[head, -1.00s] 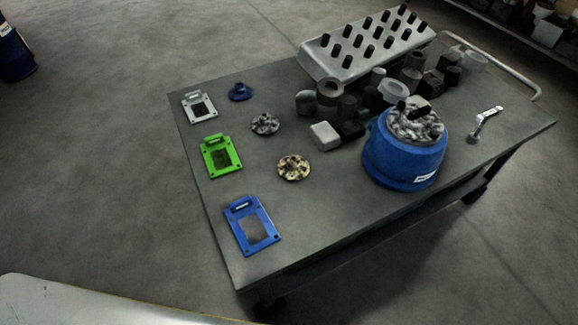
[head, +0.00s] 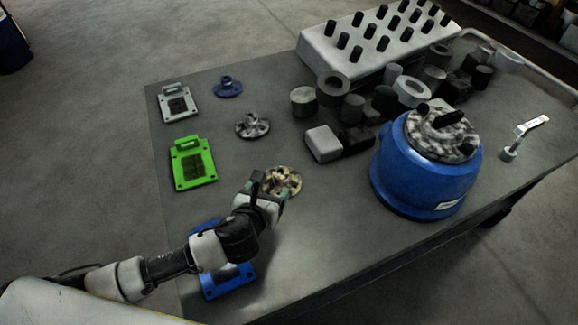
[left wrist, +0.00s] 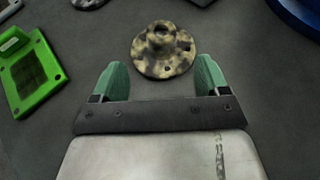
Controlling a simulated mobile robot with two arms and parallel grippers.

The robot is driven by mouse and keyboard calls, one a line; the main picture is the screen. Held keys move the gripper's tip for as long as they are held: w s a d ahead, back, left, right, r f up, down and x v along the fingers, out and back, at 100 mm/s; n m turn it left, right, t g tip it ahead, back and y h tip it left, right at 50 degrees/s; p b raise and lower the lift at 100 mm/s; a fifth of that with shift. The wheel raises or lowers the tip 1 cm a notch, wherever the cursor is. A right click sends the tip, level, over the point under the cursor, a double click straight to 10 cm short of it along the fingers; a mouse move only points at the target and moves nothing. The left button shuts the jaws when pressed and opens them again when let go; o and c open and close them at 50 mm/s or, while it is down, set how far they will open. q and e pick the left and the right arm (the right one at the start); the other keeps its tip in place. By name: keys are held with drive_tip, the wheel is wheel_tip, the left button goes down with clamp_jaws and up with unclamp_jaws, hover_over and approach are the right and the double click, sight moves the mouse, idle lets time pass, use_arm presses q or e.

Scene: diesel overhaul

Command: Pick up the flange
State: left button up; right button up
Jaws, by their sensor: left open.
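A yellowish, dark-speckled round flange (head: 282,181) lies flat on the table, partly covered by my left gripper in the head view. A grey speckled flange (head: 252,125) and a small blue flange (head: 228,87) lie farther back. My left gripper (head: 268,191) is open and empty, close to the yellowish flange. In the left wrist view the same flange (left wrist: 162,50) shows whole, just beyond the green fingertips (left wrist: 162,76) and roughly centred between them. I see no contact. My right gripper is not in view.
White, green (head: 194,163) and blue (head: 228,281) framed plates lie along the table's left side, the blue one partly under my arm. A blue pot-shaped housing (head: 425,180), several dark blocks and rings, and a pegged tray (head: 345,65) fill the right and back.

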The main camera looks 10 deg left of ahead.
sight(279, 177)
use_arm(q)
drive_tip(key=shift+w+d+f, duration=0.25)
drive_tip(key=shift+w+d, duration=0.15)
drive_tip(key=shift+d, duration=0.1)
drive_tip(key=shift+w, duration=0.3)
drive_tip(key=x, duration=0.2)
drive_tip(key=shift+w+f+b, duration=0.15)
drive_tip(key=shift+w+b, duration=0.1)
drive_tip(key=shift+b, duration=0.1)
drive_tip(key=shift+w+f, duration=0.15)
drive_tip(key=shift+w, duration=0.2)
drive_tip(key=x, duration=0.4)
drive_tip(key=shift+w+a+b, duration=0.15)
drive_tip(key=shift+a+b, duration=0.1)
drive_tip(key=shift+b, duration=0.1)
drive_tip(key=shift+w+f, duration=0.1)
drive_tip(key=shift+w, duration=0.1)
drive_tip(key=c, duration=1.3)
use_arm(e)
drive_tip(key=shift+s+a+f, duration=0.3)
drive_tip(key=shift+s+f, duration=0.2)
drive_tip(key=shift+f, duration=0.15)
